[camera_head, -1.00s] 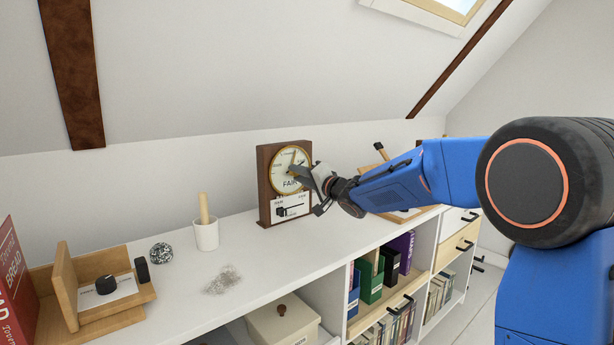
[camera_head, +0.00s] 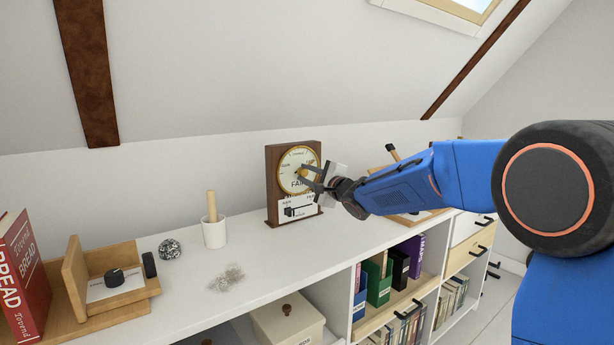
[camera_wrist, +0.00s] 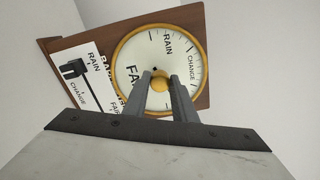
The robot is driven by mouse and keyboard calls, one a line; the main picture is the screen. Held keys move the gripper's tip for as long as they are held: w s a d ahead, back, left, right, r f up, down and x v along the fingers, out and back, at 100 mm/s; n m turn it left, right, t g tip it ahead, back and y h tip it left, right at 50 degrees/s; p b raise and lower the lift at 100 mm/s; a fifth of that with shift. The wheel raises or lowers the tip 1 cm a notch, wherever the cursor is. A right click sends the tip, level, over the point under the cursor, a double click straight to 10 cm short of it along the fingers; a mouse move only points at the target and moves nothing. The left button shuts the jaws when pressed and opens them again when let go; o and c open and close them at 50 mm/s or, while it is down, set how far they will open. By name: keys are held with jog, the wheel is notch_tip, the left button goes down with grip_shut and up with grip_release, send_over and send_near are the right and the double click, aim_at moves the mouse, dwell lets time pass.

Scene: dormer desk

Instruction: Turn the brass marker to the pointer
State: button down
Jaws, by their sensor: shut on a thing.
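The barometer has a wooden back (camera_head: 273,190) and a round white dial (camera_head: 291,160) with a brass rim. It stands on the white shelf top against the wall. In the wrist view, the dial (camera_wrist: 133,50) shows RAIN and CHANGE, tilted in the picture. My gripper (camera_head: 307,174) reaches in from the right at the dial's middle. In the wrist view, my gripper (camera_wrist: 160,79) is shut on the brass knob (camera_wrist: 160,84) of the marker at the dial's centre. A small black spot shows just above the knob. The fingers hide part of the dial, and I cannot tell where the marker or pointer points.
A card with a black slider (camera_wrist: 73,68) sits below the dial. To the left stand a white cup (camera_head: 214,233) with a wooden stick, a speckled ball (camera_head: 169,249), and a wooden stand (camera_head: 75,270) with a black knob. Open shelf top lies between cup and barometer.

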jog(key=shift+f+m, duration=0.1)
jog(key=shift+m, duration=0.5)
jog(key=c, duration=1.5)
grip_release()
jog(key=shift+o, duration=0.2)
jog(key=shift+d, duration=0.1)
jog(key=v, duration=1.7)
jog(key=shift+s, duration=0.15)
